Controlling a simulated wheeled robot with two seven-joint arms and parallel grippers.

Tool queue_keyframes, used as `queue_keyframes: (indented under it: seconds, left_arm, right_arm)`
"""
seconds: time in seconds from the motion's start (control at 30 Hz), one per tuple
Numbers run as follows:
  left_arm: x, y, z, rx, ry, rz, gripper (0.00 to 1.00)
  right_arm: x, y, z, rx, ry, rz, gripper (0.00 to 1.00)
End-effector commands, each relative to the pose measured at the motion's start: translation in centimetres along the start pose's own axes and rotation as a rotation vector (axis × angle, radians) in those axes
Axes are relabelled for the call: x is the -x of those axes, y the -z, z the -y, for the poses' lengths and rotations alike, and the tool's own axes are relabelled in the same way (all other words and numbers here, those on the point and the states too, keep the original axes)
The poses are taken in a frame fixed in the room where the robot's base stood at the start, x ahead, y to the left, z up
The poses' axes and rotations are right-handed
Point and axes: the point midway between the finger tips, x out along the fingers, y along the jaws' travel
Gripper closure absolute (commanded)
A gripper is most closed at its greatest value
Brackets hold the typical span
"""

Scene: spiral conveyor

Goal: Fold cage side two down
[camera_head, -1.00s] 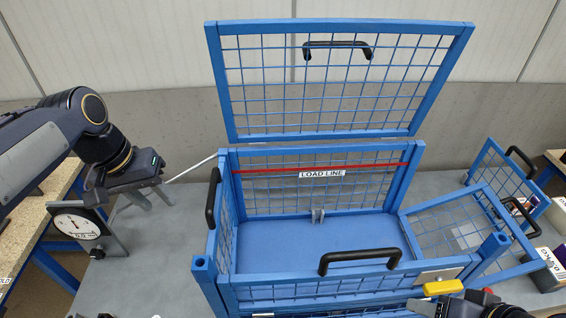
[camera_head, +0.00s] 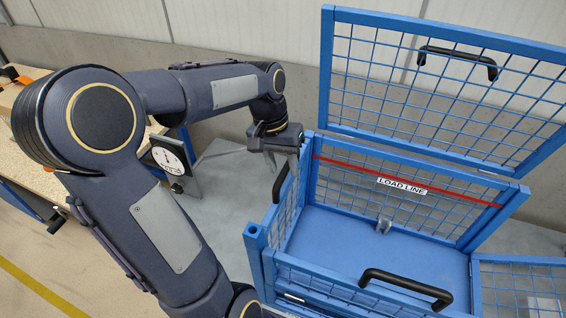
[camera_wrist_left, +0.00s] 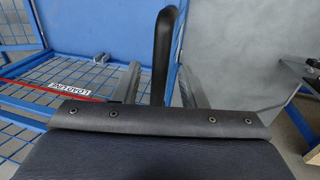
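The blue mesh cage (camera_head: 385,290) stands on a grey surface. Its left side panel (camera_head: 300,205) is upright and carries a black handle (camera_head: 283,183). My left gripper (camera_head: 284,158) is at the top of this panel, close to the handle. In the left wrist view the fingers (camera_wrist_left: 160,88) are apart, with the black handle (camera_wrist_left: 165,45) appearing between them; contact cannot be told. The right side panel (camera_head: 522,288) is folded down outward, partly cut off by the frame. My right gripper is out of view.
The mesh lid (camera_head: 440,85) stands raised at the back. The back panel bears a LOAD LINE label (camera_head: 402,186); the front has another black handle (camera_head: 405,285). A dial gauge (camera_head: 168,160) stands left of the cage, near my left arm.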

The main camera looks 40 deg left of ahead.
Motion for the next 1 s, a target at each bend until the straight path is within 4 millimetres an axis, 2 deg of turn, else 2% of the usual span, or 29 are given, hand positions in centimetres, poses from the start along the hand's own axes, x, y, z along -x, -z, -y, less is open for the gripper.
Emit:
queue_keyframes:
  seconds: [0.2, 0.5, 0.83, 1.0]
  left_arm:
    - [-0.1, 0.0, 0.0, 0.000, 0.000, 0.000, 0.62]
    - [-0.1, 0.0, 0.0, 0.000, 0.000, 0.000, 1.00]
    - [0.0, 0.0, 0.2, 0.001, -0.005, 0.000, 1.00]
    - [0.3, 0.3, 1.7, 0.007, -0.042, 0.000, 1.00]
  right_arm:
    - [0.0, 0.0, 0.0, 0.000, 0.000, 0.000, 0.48]
    - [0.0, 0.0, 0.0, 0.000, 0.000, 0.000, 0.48]
    - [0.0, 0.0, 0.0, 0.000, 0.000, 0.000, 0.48]
    - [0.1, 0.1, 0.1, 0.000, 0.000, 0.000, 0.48]
